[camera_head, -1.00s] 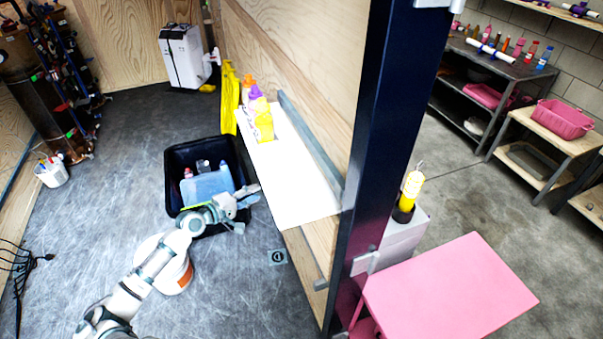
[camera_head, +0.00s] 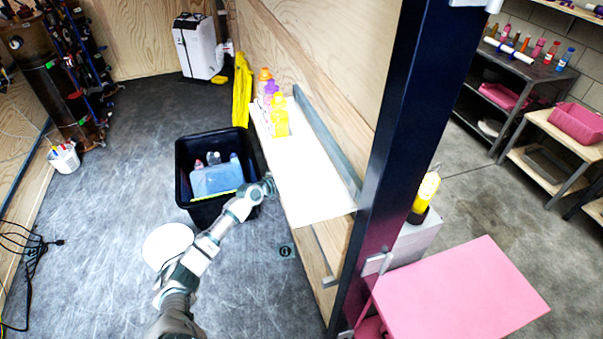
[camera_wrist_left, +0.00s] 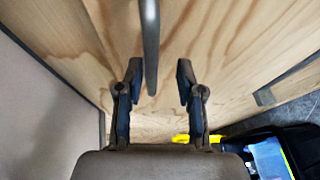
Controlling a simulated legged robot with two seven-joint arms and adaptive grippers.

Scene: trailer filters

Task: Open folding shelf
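A white shelf panel (camera_head: 309,181) juts out from the wooden wall, with several bottles (camera_head: 276,112) on its far end. My left gripper (camera_head: 268,186) is at the shelf's left edge, beside the black bin, and its fingertips are hard to make out there. In the left wrist view my left gripper (camera_wrist_left: 157,78) is open, its two fingers apart. A thin grey metal bar (camera_wrist_left: 150,35) runs between the fingers, with a gap on the right side; I cannot tell whether it touches the left finger. Wooden panelling lies beyond. My right gripper is not in view.
A black bin (camera_head: 182,172) with bottles stands on the floor below the shelf. A white round bucket (camera_head: 168,246) is beside my left arm. A dark post (camera_head: 408,140) and pink tabletop (camera_head: 460,295) are at right. Cables (camera_head: 28,250) lie at left.

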